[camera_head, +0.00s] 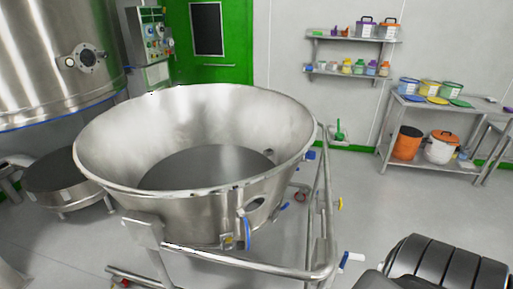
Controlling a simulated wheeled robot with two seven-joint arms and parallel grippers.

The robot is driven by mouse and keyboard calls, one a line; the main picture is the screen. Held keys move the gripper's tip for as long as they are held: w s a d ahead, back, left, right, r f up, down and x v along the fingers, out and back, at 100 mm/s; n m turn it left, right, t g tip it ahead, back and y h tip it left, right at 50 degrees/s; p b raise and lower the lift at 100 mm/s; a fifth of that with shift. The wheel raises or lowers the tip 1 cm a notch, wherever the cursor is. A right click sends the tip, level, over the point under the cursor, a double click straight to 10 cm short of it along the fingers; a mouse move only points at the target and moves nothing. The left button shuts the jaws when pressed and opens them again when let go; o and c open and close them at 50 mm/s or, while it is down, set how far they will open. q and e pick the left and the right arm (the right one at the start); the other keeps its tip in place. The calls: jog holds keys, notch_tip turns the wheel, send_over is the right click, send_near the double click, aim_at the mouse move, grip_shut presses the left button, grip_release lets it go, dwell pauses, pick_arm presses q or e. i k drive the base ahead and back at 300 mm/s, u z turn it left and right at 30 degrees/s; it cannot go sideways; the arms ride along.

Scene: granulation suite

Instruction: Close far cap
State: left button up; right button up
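A large steel bowl (200,190) on a wheeled frame stands in the middle of the head view. An oval opening (256,204) shows in its near right wall. A blue-edged disc (247,232), perhaps a cap, stands beside this opening, on the outside of the wall. A small dark spot (268,153) shows on the inside of the bowl's right wall; I cannot tell whether it is an opening. A small blue part (310,155) sits outside the right rim. No far cap can be made out with certainty. Neither of my grippers shows.
The frame's tubular rail (325,210) rises right of the bowl. A steel vessel (60,55) hangs at the upper left. A steel table (390,140) with tubs and buckets stands at the right wall. Open floor (410,205) lies between. A black ribbed shape fills the lower right corner.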

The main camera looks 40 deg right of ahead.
aim_at(245, 244)
jog(key=z, duration=0.8)
jog(key=i, duration=0.7)
jog(key=u, duration=0.7)
